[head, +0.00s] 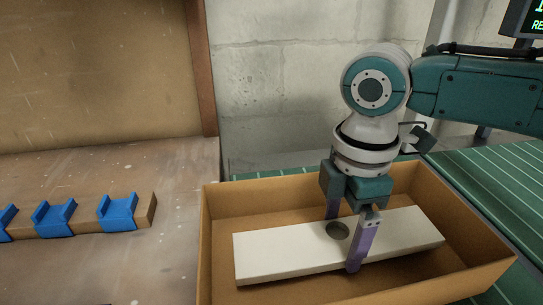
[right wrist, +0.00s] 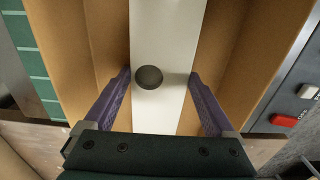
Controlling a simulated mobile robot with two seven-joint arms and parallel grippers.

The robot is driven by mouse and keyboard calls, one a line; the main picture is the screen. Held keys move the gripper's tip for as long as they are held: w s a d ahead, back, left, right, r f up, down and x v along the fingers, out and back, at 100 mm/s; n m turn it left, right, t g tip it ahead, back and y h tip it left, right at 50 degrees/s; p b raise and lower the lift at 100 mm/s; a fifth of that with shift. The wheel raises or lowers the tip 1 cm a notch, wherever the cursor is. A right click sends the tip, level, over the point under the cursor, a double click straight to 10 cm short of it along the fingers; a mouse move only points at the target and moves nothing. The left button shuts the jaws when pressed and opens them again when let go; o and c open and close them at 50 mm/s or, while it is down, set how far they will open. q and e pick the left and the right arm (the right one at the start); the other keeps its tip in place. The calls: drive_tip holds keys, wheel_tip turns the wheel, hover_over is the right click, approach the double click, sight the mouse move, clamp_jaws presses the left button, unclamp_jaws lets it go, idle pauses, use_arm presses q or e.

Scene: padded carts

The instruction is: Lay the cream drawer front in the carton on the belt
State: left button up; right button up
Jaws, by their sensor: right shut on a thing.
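I cannot tell whether the board touches the carton floor. My left gripper is not in view.
The green belt (head: 505,185) with white lines runs behind and right of the carton. At left a worn surface holds a wooden bar with several blue padded rests (head: 118,212). The right wrist view shows a grey panel with a red button (right wrist: 284,120).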

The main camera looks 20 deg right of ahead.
use_arm(q)
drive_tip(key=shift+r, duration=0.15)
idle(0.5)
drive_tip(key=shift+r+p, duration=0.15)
drive_tip(key=shift+p, duration=0.25)
use_arm(e)
drive_tip(key=shift+p, duration=0.35)
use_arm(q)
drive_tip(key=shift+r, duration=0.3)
use_arm(e)
drive_tip(key=shift+f, duration=0.25)
drive_tip(key=shift+f, duration=0.25)
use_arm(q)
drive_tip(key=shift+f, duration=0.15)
use_arm(e)
drive_tip(key=shift+f, duration=0.25)
